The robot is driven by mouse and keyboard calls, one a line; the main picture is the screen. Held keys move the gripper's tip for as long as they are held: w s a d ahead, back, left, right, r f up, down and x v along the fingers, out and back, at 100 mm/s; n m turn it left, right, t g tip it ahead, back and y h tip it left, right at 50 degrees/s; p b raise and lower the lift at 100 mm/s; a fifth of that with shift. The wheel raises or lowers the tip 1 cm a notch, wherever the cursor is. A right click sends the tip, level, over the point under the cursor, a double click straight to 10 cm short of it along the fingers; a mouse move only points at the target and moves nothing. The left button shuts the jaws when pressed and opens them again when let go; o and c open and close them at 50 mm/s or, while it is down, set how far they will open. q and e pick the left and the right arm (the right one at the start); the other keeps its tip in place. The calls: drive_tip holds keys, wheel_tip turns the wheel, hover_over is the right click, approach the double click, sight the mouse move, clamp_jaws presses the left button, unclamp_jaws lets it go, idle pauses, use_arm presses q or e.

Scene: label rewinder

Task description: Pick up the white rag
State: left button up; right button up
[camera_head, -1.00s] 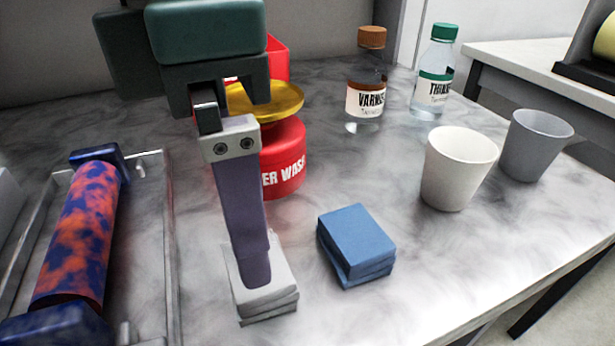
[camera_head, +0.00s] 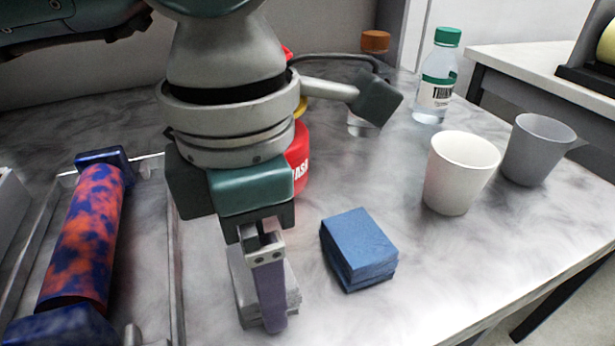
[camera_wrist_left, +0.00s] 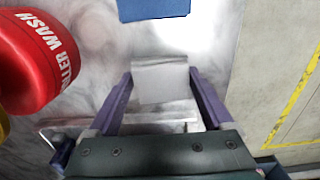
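The white rag (camera_head: 244,293) is a small folded stack on the marble table, partly hidden behind a finger of my left gripper (camera_head: 271,318). In the left wrist view, the white rag (camera_wrist_left: 161,82) lies between the two purple fingers of my left gripper (camera_wrist_left: 160,76), one on each side. The fingers are spread apart, with a narrow gap to the rag's edges. I cannot tell whether either finger touches it. My right gripper is not in view.
A folded blue rag (camera_head: 359,248) lies just right of the white one. The red wash can (camera_head: 299,160) stands behind my gripper. A white cup (camera_head: 459,175), grey cup (camera_head: 536,150), two bottles and a tray (camera_head: 172,250) with a patterned roller surround the area.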

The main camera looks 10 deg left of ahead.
use_arm(q)
drive_tip(key=c, duration=0.7)
drive_tip(key=shift+c, duration=0.2)
wheel_tip(320, 180, up, 20)
drive_tip(key=shift+p, duration=0.45)
